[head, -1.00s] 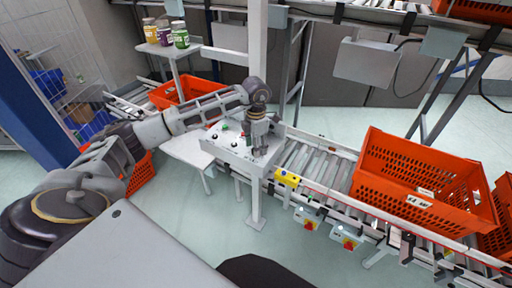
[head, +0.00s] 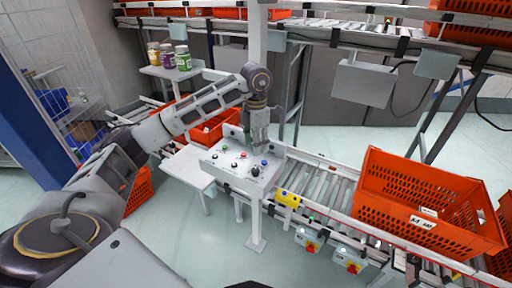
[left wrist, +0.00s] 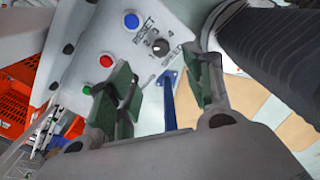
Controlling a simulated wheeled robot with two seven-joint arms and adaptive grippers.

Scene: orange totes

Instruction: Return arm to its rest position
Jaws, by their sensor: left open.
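My left arm reaches from the lower left across the head view. Its gripper (head: 260,143) points down over the back right part of a white control box (head: 238,172). In the left wrist view the two green-padded fingers (left wrist: 165,95) stand apart with nothing between them. Beyond them the box panel (left wrist: 105,35) shows a blue button (left wrist: 131,21), a red button (left wrist: 106,61) and a black knob (left wrist: 160,46). The fingers look apart from the buttons. My right gripper is in neither view.
A roller conveyor (head: 322,188) runs right from the box, carrying an orange tote (head: 400,180). Jars (head: 182,57) stand on a shelf at the back left.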

